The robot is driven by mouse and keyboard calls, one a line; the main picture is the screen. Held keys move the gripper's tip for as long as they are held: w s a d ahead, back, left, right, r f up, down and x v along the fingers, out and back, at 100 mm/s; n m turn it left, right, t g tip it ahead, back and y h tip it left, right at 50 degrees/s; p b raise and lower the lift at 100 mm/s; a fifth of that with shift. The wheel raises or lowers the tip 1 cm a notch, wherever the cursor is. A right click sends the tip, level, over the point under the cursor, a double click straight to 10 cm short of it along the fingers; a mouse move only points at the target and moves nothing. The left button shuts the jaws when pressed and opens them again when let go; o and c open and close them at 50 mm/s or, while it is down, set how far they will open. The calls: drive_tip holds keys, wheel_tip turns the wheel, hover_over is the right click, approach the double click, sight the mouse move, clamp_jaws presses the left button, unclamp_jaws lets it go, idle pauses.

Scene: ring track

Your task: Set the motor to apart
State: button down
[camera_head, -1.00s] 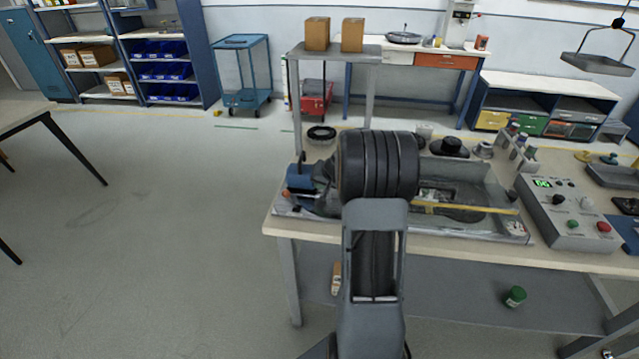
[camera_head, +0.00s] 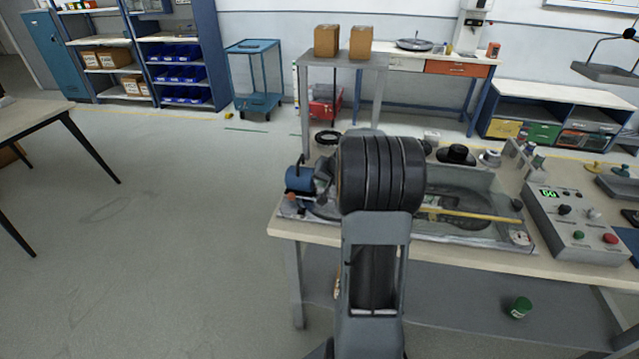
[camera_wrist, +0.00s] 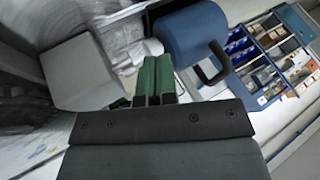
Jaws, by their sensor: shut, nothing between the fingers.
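The blue motor (camera_head: 299,181) is at the left end of the ring track fixture on the bench. In the wrist view the motor (camera_wrist: 192,36) is a large blue rounded body, with a dark handle-like loop (camera_wrist: 214,66) at its lower right. My gripper (camera_wrist: 154,78) shows there with its green fingers closed together and empty. The fingertips appear just below and left of the motor; I cannot tell whether they touch it. In the head view my arm hides the gripper and the middle of the fixture.
A yellow strip (camera_head: 470,216) lies across the fixture (camera_head: 480,236). A control box (camera_head: 575,228) with a lit green display, knobs and buttons stands to the right on the bench (camera_head: 420,245). A black ring (camera_head: 327,137) lies behind the fixture. The floor at left is open.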

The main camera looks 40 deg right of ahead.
drive_tip(key=shift+p+v, duration=0.55)
drive_tip(key=shift+v, duration=2)
